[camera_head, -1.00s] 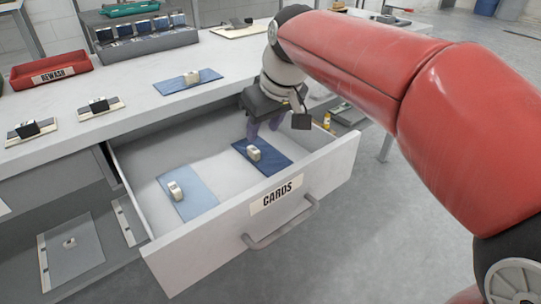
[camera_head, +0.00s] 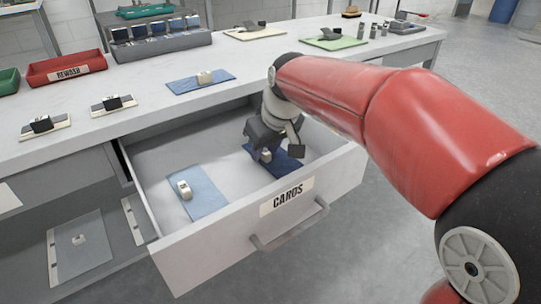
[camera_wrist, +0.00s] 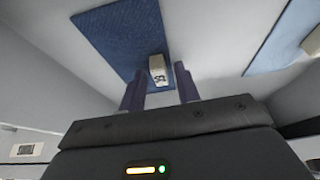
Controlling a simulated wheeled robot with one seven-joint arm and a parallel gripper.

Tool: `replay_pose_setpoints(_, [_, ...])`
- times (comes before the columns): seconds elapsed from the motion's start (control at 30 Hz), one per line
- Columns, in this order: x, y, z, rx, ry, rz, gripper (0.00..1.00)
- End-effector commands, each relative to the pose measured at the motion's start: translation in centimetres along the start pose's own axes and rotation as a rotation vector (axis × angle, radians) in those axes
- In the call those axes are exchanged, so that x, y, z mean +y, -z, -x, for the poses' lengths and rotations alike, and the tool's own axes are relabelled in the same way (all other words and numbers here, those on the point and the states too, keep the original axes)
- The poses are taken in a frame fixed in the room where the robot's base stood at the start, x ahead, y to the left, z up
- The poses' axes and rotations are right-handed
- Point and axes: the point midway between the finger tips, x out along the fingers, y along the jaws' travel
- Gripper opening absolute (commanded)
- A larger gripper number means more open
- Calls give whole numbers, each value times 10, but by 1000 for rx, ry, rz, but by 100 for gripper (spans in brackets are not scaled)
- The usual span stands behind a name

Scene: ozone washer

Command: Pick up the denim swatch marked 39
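A dark blue denim swatch (camera_head: 284,165) lies flat in the open drawer, partly hidden behind my gripper (camera_head: 263,155). In the wrist view the swatch (camera_wrist: 115,35) bears a small white block (camera_wrist: 158,68) with dark characters that look tilted and are hard to read. My gripper (camera_wrist: 160,72) is open and empty there. Its two fingers stand on either side of the block's near end, with gaps on both sides. A light blue swatch (camera_head: 205,192) with a white block lies to the left in the same drawer.
The drawer (camera_head: 225,245) labelled CARDS is pulled out, with raised walls around the swatches. On the worktop lie another blue swatch (camera_head: 188,86), a red REWASH tray (camera_head: 68,70) and a grey rack (camera_head: 157,44). The drawer floor between the two swatches is bare.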

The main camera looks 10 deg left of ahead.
Motion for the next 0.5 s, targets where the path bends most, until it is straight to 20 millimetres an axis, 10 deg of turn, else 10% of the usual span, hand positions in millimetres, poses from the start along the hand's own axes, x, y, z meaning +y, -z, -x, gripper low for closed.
replay_pose_setpoints(0.23, [0,0,0,0,0,0,0])
replay_pose_setpoints(0.5, [0,0,1,0,0,0,0])
